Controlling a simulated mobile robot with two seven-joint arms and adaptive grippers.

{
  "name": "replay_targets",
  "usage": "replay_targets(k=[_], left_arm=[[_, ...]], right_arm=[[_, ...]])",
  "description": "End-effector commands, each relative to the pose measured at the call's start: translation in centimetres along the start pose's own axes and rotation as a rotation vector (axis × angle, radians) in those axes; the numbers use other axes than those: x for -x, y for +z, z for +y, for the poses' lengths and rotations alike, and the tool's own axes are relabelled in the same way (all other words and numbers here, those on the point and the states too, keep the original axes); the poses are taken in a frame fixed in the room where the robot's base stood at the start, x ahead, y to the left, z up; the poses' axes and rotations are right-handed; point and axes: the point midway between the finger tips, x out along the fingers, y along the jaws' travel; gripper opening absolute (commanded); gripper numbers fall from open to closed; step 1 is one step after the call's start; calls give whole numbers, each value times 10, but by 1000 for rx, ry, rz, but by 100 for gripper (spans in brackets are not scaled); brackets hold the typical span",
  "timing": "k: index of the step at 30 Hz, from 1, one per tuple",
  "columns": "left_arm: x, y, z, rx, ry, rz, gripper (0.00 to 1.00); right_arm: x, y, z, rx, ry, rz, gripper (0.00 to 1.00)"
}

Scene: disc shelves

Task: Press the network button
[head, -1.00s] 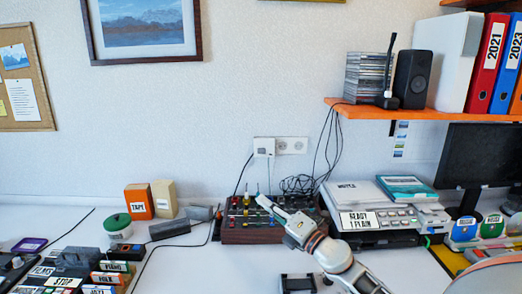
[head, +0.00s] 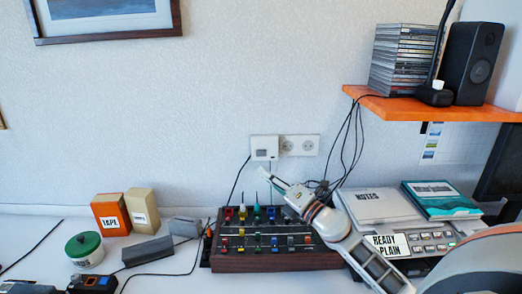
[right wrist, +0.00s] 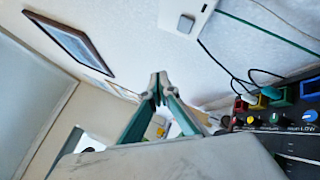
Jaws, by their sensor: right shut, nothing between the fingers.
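A small white box (head: 264,147) is fixed to the wall beside a white socket plate (head: 298,145). In the right wrist view, a white box (right wrist: 178,12) with a square grey button (right wrist: 186,24) shows at the top edge. No label on the button can be read. My right gripper (head: 263,174) is shut and empty, its tips pointing up just below the white box in the head view. In the wrist view, the fingertips (right wrist: 158,76) meet below the button, visibly apart from it. My left gripper is not in view.
A control panel (head: 275,263) with colored knobs stands under my right arm. Black cables (head: 352,140) hang to its right, below an orange shelf (head: 420,112). Orange and beige boxes (head: 110,214) stand on the left. The wall around the white box is mostly bare.

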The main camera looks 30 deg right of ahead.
Motion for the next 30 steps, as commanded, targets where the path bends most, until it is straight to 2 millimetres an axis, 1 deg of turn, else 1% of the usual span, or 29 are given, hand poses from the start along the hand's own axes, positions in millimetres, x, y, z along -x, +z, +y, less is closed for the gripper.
replay_targets(k=[9,14,17,26,28,30], left_arm=[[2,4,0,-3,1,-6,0],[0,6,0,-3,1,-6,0],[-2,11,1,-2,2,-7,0],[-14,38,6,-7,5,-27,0],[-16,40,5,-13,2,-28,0],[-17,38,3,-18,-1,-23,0]], right_arm=[[0,0,0,-1,0,0,0],[-4,2,-4,0,0,0,0],[-10,7,-10,2,0,0,0],[-37,25,-32,2,-2,2,0],[-43,29,-37,0,-4,1,0],[-49,34,-39,0,-2,1,0]])
